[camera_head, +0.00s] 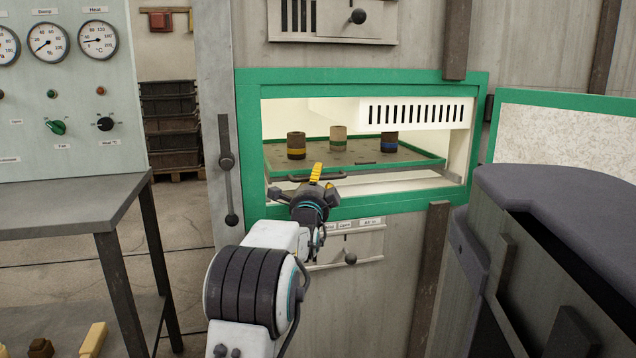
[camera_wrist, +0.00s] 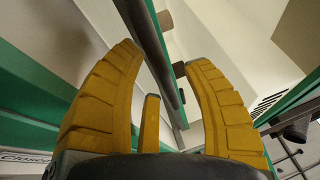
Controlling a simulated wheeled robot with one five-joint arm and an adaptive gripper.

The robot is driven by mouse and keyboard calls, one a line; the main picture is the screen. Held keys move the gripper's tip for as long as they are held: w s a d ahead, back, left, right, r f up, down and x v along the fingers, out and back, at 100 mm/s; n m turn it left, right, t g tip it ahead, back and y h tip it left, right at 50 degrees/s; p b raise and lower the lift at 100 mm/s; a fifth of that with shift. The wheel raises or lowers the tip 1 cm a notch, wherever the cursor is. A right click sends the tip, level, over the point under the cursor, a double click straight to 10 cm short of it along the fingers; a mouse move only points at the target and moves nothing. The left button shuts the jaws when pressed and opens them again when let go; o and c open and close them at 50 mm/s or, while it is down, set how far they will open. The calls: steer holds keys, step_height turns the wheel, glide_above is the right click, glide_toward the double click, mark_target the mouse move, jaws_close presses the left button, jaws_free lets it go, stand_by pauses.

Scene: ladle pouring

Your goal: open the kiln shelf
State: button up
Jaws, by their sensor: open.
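The kiln shelf (camera_head: 360,154) is a flat tray with a green rim inside the kiln's green-framed opening. A dark bar handle (camera_head: 335,177) runs along its front. My gripper (camera_head: 317,170) is at the handle, with its yellow fingers in front of the shelf. In the wrist view, the yellow fingers (camera_wrist: 162,60) are spread apart, and a dark bar (camera_wrist: 151,40) runs diagonally between them. I cannot tell whether either finger touches the bar. Part of the handle is hidden behind my gripper in the head view.
The green-edged kiln door (camera_head: 560,130) is swung open at right. A grey table (camera_head: 70,205) stands at left below a gauge panel (camera_head: 70,100).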

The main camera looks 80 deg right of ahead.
steer(key=shift+d, duration=0.2)
stand_by(0.3)
jaws_close()
stand_by(0.3)
